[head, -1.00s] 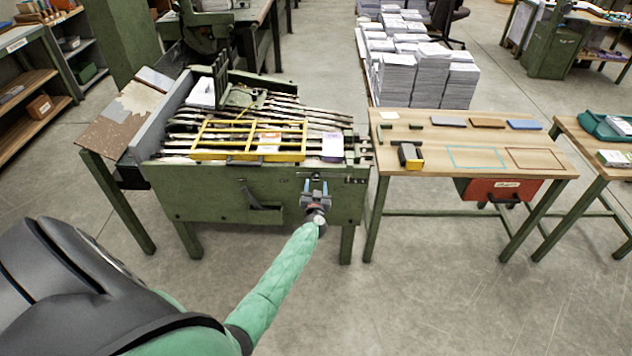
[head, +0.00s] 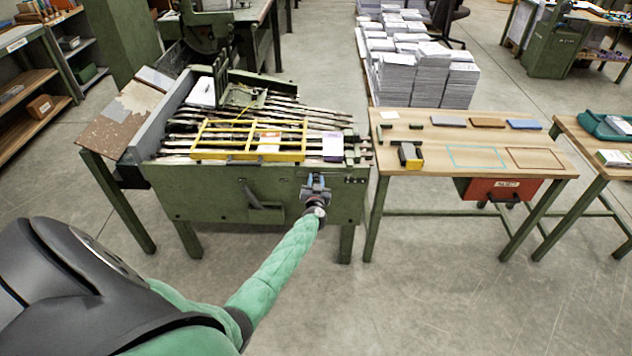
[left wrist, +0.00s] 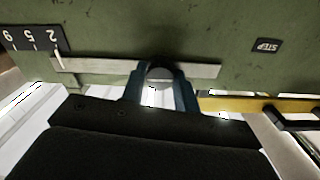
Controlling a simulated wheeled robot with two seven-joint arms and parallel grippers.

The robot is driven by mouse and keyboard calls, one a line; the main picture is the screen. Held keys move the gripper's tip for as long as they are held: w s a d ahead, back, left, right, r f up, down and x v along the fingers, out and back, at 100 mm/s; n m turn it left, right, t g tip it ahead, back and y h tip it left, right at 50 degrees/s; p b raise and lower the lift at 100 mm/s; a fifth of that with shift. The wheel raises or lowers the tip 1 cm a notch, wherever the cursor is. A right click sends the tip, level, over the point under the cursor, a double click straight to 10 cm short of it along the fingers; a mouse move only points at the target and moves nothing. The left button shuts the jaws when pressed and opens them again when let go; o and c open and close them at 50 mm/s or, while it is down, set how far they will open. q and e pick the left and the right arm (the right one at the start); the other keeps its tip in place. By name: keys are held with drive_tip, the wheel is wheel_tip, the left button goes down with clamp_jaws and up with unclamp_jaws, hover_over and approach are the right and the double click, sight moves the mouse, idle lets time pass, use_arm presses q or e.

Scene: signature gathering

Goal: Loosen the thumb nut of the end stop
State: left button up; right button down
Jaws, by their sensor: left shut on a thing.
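The green machine (head: 230,190) stands in the middle left of the head view. My left gripper (head: 316,182) is at its front face, near the right end. My left gripper (left wrist: 158,90) is shut on the thumb nut, with one blue-grey finger on each side. In the head view the gripper hides the nut. My right gripper is not in view.
A yellow frame (head: 248,154) lies on top of the machine. A black lever (head: 263,208) is on its front, left of my gripper. A number scale and a STEP label (left wrist: 268,47) show in the left wrist view. A wooden table (head: 480,140) stands to the right.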

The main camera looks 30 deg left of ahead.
use_arm(q)
drive_tip(key=shift+n, duration=1.3)
drive_tip(key=shift+f+n, duration=0.1)
drive_tip(key=shift+n, duration=0.7)
drive_tip(key=shift+d+n+b, duration=0.1)
drive_tip(key=shift+n+b, duration=0.2)
drive_tip(key=shift+n, duration=1.1)
drive_tip(key=n+b, duration=0.1)
drive_tip(key=n, duration=0.2)
drive_tip(key=shift+f+n+b, duration=0.1)
drive_tip(key=shift+n+b, duration=0.2)
drive_tip(key=n+b, duration=0.2)
drive_tip(key=n, duration=0.4)
drive_tip(key=shift+n+b, duration=0.3)
drive_tip(key=shift+b, duration=0.1)
drive_tip(key=shift+n, duration=0.4)
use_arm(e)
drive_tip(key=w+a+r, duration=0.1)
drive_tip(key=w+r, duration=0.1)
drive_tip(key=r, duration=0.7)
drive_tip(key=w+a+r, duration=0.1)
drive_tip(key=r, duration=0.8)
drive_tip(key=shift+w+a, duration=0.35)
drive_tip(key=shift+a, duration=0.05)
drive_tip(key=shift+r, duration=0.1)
